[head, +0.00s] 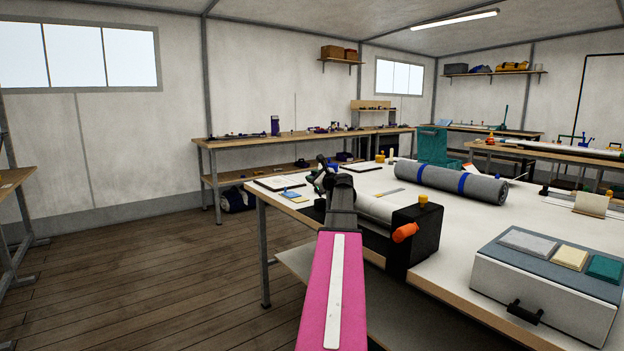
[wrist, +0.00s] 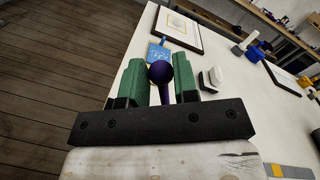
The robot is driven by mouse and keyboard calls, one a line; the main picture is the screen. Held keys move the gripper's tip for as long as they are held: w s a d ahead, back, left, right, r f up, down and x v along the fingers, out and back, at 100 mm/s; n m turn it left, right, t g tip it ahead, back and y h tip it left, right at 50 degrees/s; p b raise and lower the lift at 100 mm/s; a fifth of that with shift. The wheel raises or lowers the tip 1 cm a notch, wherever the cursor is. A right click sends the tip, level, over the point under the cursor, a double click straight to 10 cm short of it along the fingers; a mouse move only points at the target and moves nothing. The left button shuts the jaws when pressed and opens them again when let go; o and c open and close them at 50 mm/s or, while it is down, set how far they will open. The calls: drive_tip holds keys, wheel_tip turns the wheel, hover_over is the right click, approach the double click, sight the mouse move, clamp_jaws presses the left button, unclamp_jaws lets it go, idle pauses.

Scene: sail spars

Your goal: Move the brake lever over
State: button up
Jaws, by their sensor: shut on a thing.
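The brake lever shows in the wrist view as a dark purple round knob (wrist: 160,72) on a short stem (wrist: 166,95). My gripper (wrist: 159,78) has its green fingers on either side of the knob and is shut on it. In the head view my pink and black arm reaches forward to the near left edge of the white-topped table, and my gripper (head: 322,178) is small and dark there. My arm partly hides the lever in that view, and its base cannot be made out.
A black block (head: 418,248) with an orange knob (head: 405,232) stands right of my arm. A grey roll with blue bands (head: 450,182) lies behind. A grey-topped case (head: 545,285) sits at the front right. A blue card (wrist: 158,54) and white piece (wrist: 211,79) lie near the knob.

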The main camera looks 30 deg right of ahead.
drive_tip(key=shift+m+h, duration=0.4)
drive_tip(key=shift+h, duration=0.5)
drive_tip(key=d, duration=0.1)
drive_tip(key=d+r, duration=0.1)
drive_tip(key=d, duration=0.1)
drive_tip(key=w+d+r, duration=0.1)
drive_tip(key=d, duration=0.1)
drive_tip(key=shift+d, duration=0.2)
drive_tip(key=shift+s+r+t, duration=0.1)
drive_tip(key=shift+t, duration=0.2)
drive_tip(key=shift+o, duration=0.2)
drive_tip(key=shift+d+f, duration=0.2)
drive_tip(key=shift+d, duration=0.05)
drive_tip(key=shift+f, duration=0.1)
drive_tip(key=o, duration=0.7)
drive_tip(key=shift+a+f, duration=0.1)
drive_tip(key=shift+a, duration=0.05)
drive_tip(key=shift+o, duration=0.5)
drive_tip(key=shift+s+a+f, duration=0.1)
drive_tip(key=s, duration=1.1)
drive_tip(key=shift+d+r, duration=0.3)
drive_tip(key=shift+d, duration=0.15)
